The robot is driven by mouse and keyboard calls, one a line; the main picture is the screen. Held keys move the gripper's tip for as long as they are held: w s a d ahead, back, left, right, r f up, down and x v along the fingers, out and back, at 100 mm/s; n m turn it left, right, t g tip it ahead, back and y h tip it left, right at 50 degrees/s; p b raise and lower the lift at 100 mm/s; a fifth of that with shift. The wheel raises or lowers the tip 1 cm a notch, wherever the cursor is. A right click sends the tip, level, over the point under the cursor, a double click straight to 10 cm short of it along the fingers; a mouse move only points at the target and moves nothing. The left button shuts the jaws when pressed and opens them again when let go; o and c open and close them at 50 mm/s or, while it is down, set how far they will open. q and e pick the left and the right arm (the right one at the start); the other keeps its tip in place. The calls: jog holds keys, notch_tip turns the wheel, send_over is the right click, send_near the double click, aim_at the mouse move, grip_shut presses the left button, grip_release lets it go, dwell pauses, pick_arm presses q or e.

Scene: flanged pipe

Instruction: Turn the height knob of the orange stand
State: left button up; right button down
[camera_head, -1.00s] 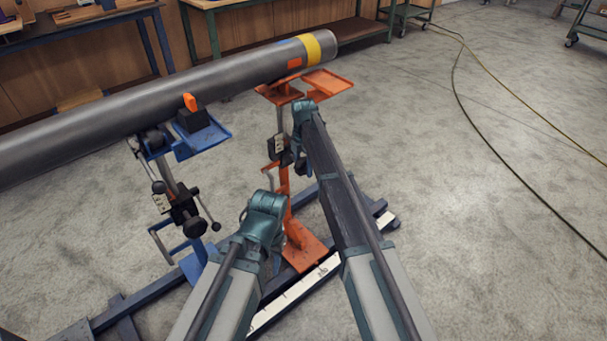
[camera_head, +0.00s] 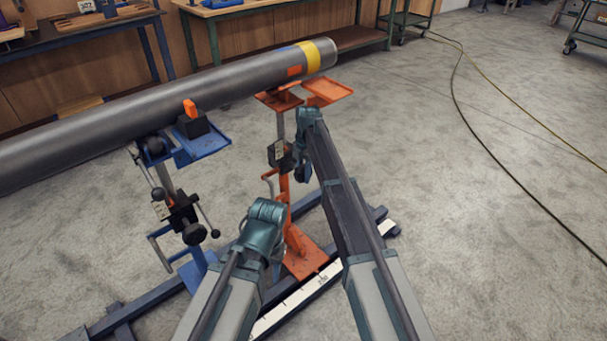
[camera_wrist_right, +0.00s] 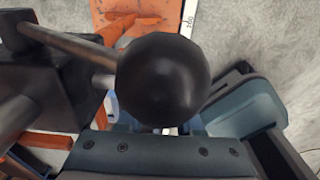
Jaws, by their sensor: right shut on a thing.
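The orange stand (camera_head: 284,190) stands under the pipe's yellow-banded end, with a dark block (camera_head: 279,153) on its upright. In the right wrist view a black ball knob (camera_wrist_right: 163,78) sits on a grey rod from a dark block (camera_wrist_right: 50,75) at left. My right gripper (camera_head: 302,172) is beside the stand's upright, at the block's height. It is shut on the ball knob, which hides much of the fingers in the wrist view. My left gripper (camera_head: 272,248) is low, in front and left of the orange stand. Its fingers are hidden behind its wrist.
The grey pipe (camera_head: 180,98) rests across the orange stand and a blue stand (camera_head: 204,145) at left, whose handles stick out. A dark base rail with a white scale (camera_head: 300,296) runs along the floor. Workbenches line the back.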

jog(key=shift+y, duration=0.3)
jog(key=c, duration=0.6)
grip_release()
jog(key=shift+o, duration=0.2)
